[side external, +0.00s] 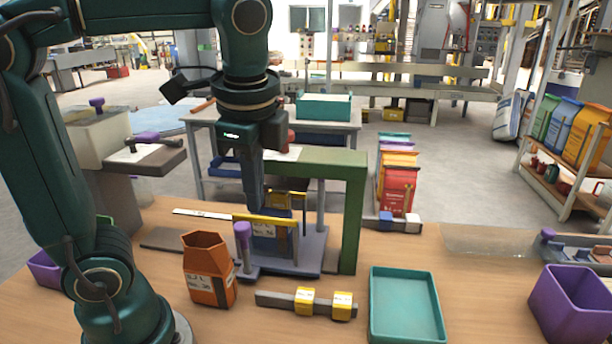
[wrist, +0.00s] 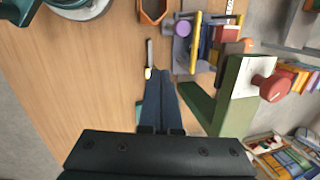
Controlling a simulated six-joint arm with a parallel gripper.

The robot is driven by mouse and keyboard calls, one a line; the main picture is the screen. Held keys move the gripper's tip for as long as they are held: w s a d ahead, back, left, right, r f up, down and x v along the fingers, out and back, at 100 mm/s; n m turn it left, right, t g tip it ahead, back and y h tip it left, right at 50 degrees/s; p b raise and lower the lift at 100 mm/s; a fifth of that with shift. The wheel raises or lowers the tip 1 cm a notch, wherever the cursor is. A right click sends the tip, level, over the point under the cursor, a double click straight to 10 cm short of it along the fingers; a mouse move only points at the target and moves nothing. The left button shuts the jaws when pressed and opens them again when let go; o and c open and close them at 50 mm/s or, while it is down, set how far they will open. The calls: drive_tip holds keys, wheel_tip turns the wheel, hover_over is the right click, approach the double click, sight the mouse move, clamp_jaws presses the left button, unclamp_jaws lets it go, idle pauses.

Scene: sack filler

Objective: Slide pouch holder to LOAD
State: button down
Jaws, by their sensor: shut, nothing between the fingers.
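The pouch holder (side external: 310,250) is a grey-purple sled with yellow rails and an upright purple knob (side external: 242,235). It stands on the bench beside and partly under a green frame (side external: 355,205). A dark blue pouch with a white label (side external: 265,232) shows between the rails. In the wrist view the holder (wrist: 185,60), its purple knob (wrist: 183,28) and the green frame (wrist: 225,90) are right of my fingers. My gripper (side external: 257,208) points down, shut and empty, overlapping the holder in the side view. In the wrist view its fingertips (wrist: 162,74) are apart from the knob. I cannot read a LOAD mark.
An orange pouch (side external: 208,272) stands left of the holder. A grey bar with yellow blocks (side external: 322,304) lies in front. A teal tray (side external: 405,300) and a purple bin (side external: 570,305) are to the right. The frame carries a red knob (wrist: 270,88).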

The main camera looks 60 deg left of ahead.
sight(242, 232)
drive_tip(key=w+f+m+g+y, duration=0.1)
drive_tip(key=w+f+m+g, duration=0.2)
drive_tip(key=w, duration=0.3)
drive_tip(key=s+a+r+x, duration=0.1)
drive_tip(key=a+x, duration=0.1)
drive_tip(key=x, duration=1)
drive_tip(key=shift+s+a+y, duration=0.15)
drive_tip(key=shift+s+y, duration=0.15)
drive_tip(key=shift+s, duration=0.05)
drive_tip(key=shift+s+a, duration=1.2)
drive_tip(key=shift+d, duration=0.1)
